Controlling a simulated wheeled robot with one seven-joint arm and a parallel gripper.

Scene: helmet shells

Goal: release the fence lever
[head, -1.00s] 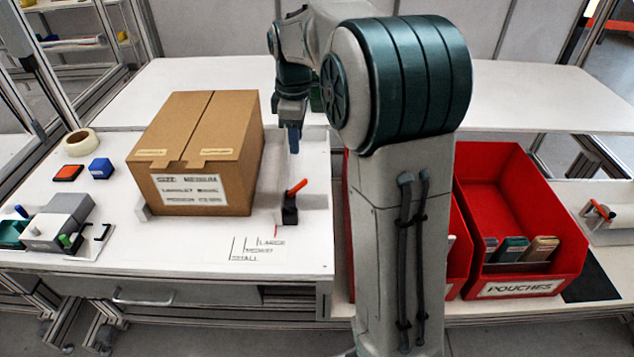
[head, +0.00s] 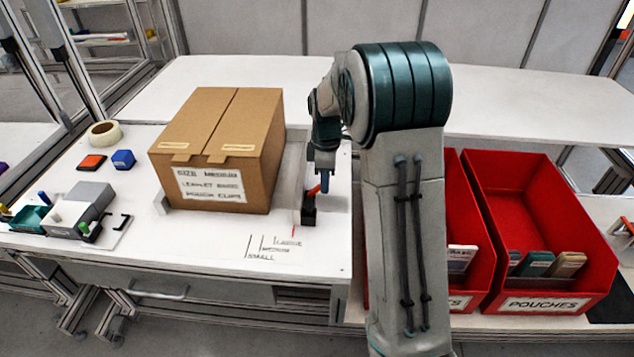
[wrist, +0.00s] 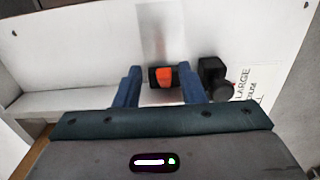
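The fence lever has an orange handle (head: 313,191) on a black base (head: 308,214), standing just right of the cardboard box. In the wrist view, the orange handle end (wrist: 163,77) shows between my two blue fingers, with clear space on both sides. My gripper (head: 325,185) points down right beside the handle, partly covering it in the head view. In the wrist view, my gripper (wrist: 161,74) is open, its fingers apart and holding nothing. Whether a finger touches the lever cannot be told.
The cardboard box (head: 223,145) stands left of the lever. Size lines marked on the table (head: 270,246) lie in front. Red bins (head: 540,220) stand to the right. Tape (head: 103,133), an orange block (head: 91,162) and a blue block (head: 123,159) lie left.

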